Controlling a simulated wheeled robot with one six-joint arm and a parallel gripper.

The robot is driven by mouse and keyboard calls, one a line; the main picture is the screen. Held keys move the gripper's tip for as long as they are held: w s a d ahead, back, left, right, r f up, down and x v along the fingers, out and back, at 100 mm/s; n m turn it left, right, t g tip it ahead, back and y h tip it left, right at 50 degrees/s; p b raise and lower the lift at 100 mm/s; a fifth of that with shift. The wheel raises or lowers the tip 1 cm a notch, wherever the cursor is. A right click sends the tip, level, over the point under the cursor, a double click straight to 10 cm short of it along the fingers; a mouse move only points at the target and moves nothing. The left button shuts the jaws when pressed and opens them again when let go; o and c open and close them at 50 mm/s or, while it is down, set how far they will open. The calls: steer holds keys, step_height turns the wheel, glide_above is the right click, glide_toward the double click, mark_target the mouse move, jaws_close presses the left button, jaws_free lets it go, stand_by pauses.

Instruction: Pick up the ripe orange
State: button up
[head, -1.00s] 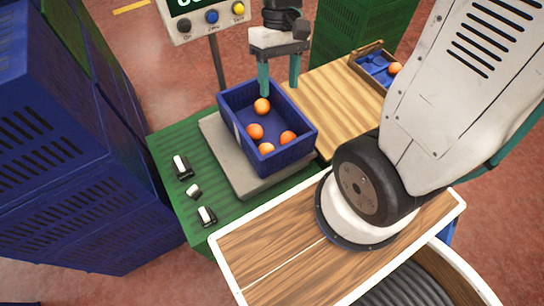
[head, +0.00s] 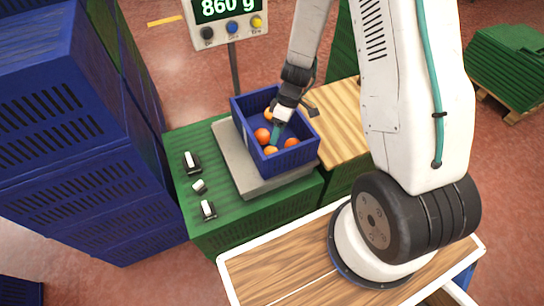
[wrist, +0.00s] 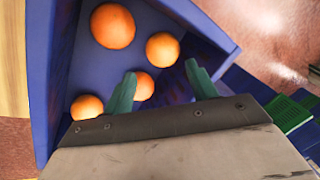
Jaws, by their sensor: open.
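Several oranges lie in the blue crate (head: 243,139); all look similarly orange, so I cannot tell which is the ripe one. In the head view they include one at the left (head: 262,136), one at the front (head: 271,152) and one at the right (head: 291,143). My gripper (head: 277,136) reaches down into the crate, tilted, and partly hides the far orange (head: 270,113). In the wrist view my open, empty gripper (wrist: 160,75) has one orange (wrist: 145,86) near its left finger, partly hidden by it. Another orange (wrist: 162,49) lies just beyond the fingertips.
The crate walls stand close around my gripper. The crate rests on a grey scale (head: 228,150) on a green stand; its display (head: 227,7) reads 860 g. A wooden board (head: 335,120) is at the right. Tall blue crates (head: 80,130) stand at the left.

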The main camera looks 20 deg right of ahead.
mark_target(272, 148)
steer(key=x, duration=0.8)
steer(key=shift+s+a+r, duration=0.1)
steer(key=shift+a+r, duration=0.05)
steer(key=shift+a, duration=0.05)
steer(key=c, duration=0.7)
